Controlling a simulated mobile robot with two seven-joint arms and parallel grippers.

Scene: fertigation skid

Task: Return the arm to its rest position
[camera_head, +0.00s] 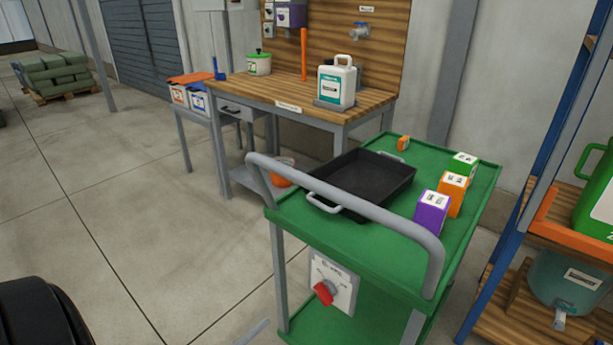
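Neither of my grippers shows in the head view, so I cannot see how the arms stand or whether they hold anything. A green cart (375,255) with a grey push handle (345,205) stands in front of me to the right. On its top lie a black tray (365,180) with light handles, a purple box (431,212), an orange box (453,193), a green-and-white box (464,166) and a small orange item (403,144). A panel with a red knob (323,292) is on the cart's near side.
A wooden workbench (255,92) with a white jug (337,82) and a small pot (259,63) stands behind the cart. A blue-post shelf (540,140) with containers is close on the right. A pallet of sacks (55,75) is far left. Floor (130,190) at left is open.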

